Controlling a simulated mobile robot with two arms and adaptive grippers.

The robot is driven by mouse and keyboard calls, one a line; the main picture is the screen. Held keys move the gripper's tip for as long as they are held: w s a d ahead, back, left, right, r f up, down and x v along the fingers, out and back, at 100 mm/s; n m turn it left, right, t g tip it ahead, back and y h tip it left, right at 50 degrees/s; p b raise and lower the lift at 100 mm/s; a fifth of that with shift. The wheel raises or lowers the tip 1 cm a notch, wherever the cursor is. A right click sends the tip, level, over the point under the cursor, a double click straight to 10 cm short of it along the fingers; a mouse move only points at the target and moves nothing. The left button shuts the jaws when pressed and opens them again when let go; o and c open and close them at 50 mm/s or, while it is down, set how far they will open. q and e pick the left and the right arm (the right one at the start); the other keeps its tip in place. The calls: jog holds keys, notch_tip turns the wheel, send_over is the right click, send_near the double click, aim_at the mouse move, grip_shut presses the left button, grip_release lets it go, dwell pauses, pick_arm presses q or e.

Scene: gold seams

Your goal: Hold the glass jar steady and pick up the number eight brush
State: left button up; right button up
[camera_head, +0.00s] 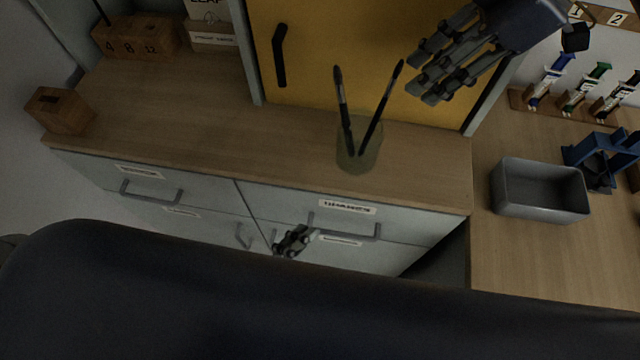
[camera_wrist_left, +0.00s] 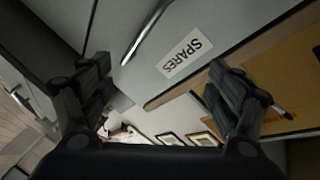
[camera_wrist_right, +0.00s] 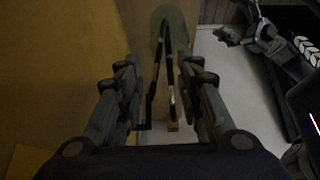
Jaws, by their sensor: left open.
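The glass jar (camera_head: 357,158) stands upright near the front edge of the wooden counter, with two dark brushes leaning apart in it, a left brush (camera_head: 342,98) and a right brush (camera_head: 383,104). No number can be read on either. My right gripper (camera_head: 424,74) is open and empty, up and right of the brushes. In the right wrist view the jar (camera_wrist_right: 172,22) and brushes show beyond and between its fingers, apart from them. My left gripper (camera_head: 294,241) is low in front of the drawers, below and left of the jar. Its fingers are apart and empty in the left wrist view (camera_wrist_left: 160,92).
A yellow panel (camera_head: 330,40) rises behind the jar. A grey bin (camera_head: 540,190) stands right. The drawer labelled SPARES (camera_wrist_left: 184,56) has a protruding handle.

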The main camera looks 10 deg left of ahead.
aim_at(358, 145)
pick_arm(q)
jog(key=w+r+n+t, duration=0.2)
jog(key=w+r+n, duration=0.6)
jog(key=r+n, duration=0.35)
jog(key=shift+m+h, duration=0.3)
jog(key=shift+m, duration=0.05)
jog(key=x, duration=1)
jog(key=shift+w+a+r, duration=0.2)
jog(key=shift+w+r, duration=0.05)
jog(key=c, duration=1.3)
